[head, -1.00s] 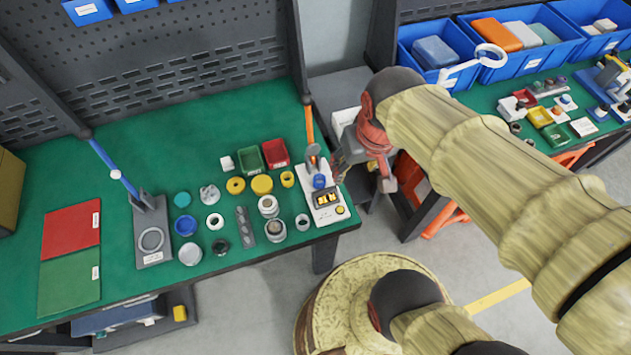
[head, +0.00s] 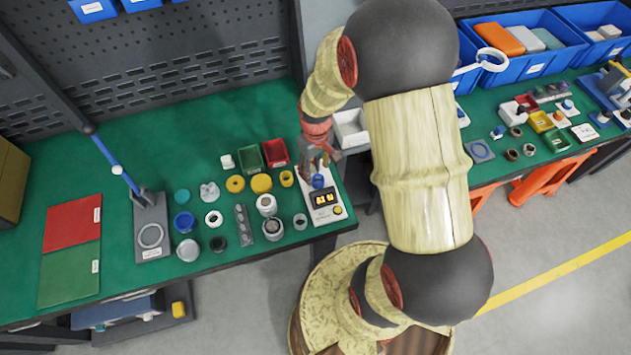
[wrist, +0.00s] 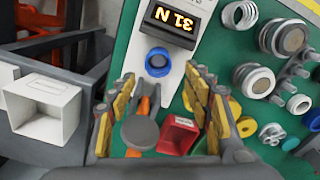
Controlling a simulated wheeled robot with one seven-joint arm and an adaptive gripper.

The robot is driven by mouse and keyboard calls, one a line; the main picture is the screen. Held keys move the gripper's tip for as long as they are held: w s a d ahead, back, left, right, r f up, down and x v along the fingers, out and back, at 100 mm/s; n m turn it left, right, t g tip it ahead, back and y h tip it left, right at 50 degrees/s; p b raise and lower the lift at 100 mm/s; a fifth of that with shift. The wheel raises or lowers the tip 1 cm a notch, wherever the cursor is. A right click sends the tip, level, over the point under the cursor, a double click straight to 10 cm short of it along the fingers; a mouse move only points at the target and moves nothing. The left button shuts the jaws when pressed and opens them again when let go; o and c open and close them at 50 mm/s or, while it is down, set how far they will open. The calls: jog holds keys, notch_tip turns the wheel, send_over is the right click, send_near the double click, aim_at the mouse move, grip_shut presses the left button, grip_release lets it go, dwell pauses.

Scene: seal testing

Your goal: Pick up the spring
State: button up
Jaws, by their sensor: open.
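The spring (head: 300,221) looks like a small pale metal coil on the green bench, just left of the white force tester (head: 337,214). In the wrist view the spring (wrist: 240,15) shows at the top, right of the tester, with its coil turns visible. My gripper (head: 318,168) is above the back end of the tester, away from the spring. In the wrist view my gripper (wrist: 160,76) is open, its padded fingers apart with nothing held. The tester's blue knob (wrist: 158,60) shows between the fingertips, and its display reads 31 N.
Metal cylinders (head: 267,204) stand left of the spring. A red bin (head: 275,153) and a green bin (head: 249,159) sit behind, with yellow rings (head: 261,184) in front. A white open box (head: 350,128) stands beside the bench. The bench's front edge is close to the spring.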

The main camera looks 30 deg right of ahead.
aim_at(317, 182)
notch_tip(317, 182, down, 6)
jog(key=shift+s+d+b, duration=0.1)
jog(key=shift+d+b, duration=0.05)
jog(key=shift+b, duration=0.6)
jog(key=shift+r, duration=0.1)
jog(key=shift+c, duration=1.2)
grip_shut()
